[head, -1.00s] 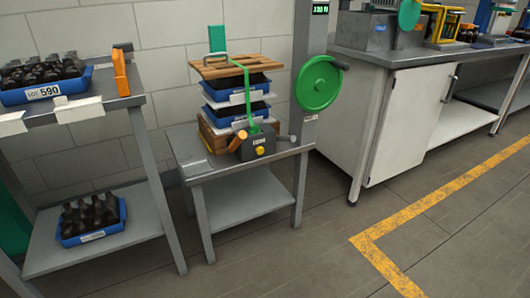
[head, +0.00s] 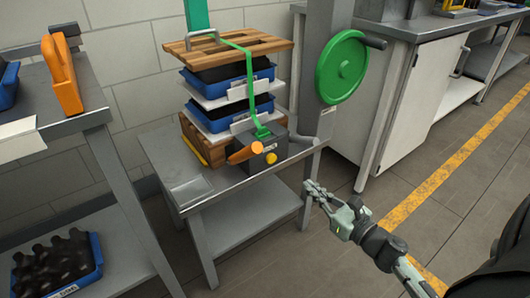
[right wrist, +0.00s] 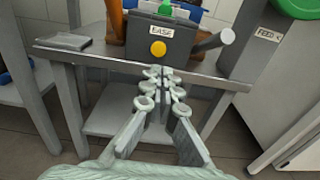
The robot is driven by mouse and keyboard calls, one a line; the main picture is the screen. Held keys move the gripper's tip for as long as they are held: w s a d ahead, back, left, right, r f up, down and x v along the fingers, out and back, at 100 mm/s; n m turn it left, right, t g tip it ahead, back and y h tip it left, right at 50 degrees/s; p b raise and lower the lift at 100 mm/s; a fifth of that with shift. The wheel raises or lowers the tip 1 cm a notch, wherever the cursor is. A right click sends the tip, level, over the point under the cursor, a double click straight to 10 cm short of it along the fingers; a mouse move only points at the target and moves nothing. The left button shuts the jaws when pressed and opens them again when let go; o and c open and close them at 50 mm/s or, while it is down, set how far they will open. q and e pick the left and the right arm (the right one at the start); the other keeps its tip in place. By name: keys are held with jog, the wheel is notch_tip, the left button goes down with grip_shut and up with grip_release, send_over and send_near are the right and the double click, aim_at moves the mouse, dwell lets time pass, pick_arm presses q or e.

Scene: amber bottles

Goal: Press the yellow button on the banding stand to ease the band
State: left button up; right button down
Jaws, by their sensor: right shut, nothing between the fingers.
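The banding stand (head: 215,195) is a grey metal table with a dark box (head: 262,150) near its front edge. The yellow button (head: 271,158) is on the box's front face, and it shows in the right wrist view (right wrist: 158,48) below an "EASE" label (right wrist: 161,31). A green band (head: 247,60) runs over a stack of blue trays topped by a wooden board. My right gripper (head: 314,190) is shut and empty, in front of the stand and to the right of the button, apart from it. In the right wrist view its fingertips (right wrist: 158,75) point toward the button from below. My left gripper is out of view.
An orange handle (head: 244,152) sticks out left of the button; a grey lever (right wrist: 217,42) is at its right. A green wheel (head: 341,67) is on the post at right. A shelf with an orange tool (head: 63,77) stands at left. Floor before the stand is clear.

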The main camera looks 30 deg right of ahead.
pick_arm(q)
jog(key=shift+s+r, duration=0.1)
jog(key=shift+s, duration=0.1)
pick_arm(e)
jog(key=shift+s+r, duration=0.1)
jog(key=shift+s, duration=0.1)
jog(key=p, duration=0.2)
send_near(272, 157)
jog(key=w, duration=0.5)
jog(key=shift+w+a+r, duration=0.1)
jog(key=shift+w, duration=0.05)
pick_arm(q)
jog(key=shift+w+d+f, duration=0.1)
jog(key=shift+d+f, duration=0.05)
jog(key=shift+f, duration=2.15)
pick_arm(e)
jog(key=shift+w, duration=0.8)
